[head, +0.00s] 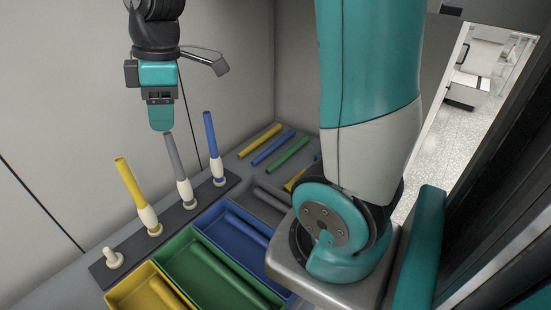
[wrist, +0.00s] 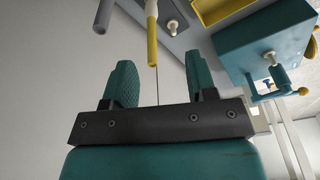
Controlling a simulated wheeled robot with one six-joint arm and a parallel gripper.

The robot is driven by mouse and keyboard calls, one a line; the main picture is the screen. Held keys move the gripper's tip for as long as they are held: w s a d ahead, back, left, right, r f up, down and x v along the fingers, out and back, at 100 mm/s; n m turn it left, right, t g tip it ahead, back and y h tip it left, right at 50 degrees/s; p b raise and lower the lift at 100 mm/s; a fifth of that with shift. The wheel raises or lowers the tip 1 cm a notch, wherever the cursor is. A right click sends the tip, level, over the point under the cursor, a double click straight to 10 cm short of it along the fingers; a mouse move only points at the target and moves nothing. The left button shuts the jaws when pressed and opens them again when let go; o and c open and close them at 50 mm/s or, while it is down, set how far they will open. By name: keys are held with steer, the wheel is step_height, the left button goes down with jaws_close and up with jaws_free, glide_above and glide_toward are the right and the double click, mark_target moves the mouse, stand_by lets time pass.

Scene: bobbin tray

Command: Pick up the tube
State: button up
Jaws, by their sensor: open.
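A yellow tube (head: 130,182), a grey tube (head: 175,158) and a blue tube (head: 210,135) each stand on a cream peg in a dark strip (head: 195,208). My gripper (head: 160,127) is open and empty, pointing down; in the head view its tip appears just above the grey tube's top. In the wrist view the open fingers (wrist: 163,75) have nothing between them. The yellow tube (wrist: 152,42) shows beyond them, and the grey tube (wrist: 99,14) is at upper left. A bare cream peg (head: 113,259) is at the strip's near end.
Yellow (head: 122,294), green (head: 172,267) and blue (head: 205,228) trays hold lying tubes beside the strip. Loose yellow (head: 259,141), blue (head: 273,147) and green (head: 288,155) tubes lie at the back. A wall (head: 60,130) stands close behind the strip. My arm hides some items at right.

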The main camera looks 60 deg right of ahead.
steer(key=w+d+f+n+h+b, duration=0.1)
steer(key=w+d+f+b, duration=0.1)
steer(key=d+f, duration=0.35)
steer(key=w+d+f+n+b, duration=0.1)
steer(key=w+d+f+b, duration=0.15)
steer(key=d, duration=0.65)
steer(key=n+g+h+b, duration=0.1)
steer(key=n+b, duration=0.2)
steer(key=b, duration=0.1)
glide_toward(263, 153)
step_height(263, 153, down, 3)
steer(key=shift+w+d+r, duration=0.1)
step_height(263, 153, down, 7)
steer(key=shift+r, duration=0.1)
steer(key=shift+c, duration=0.2)
jaws_close()
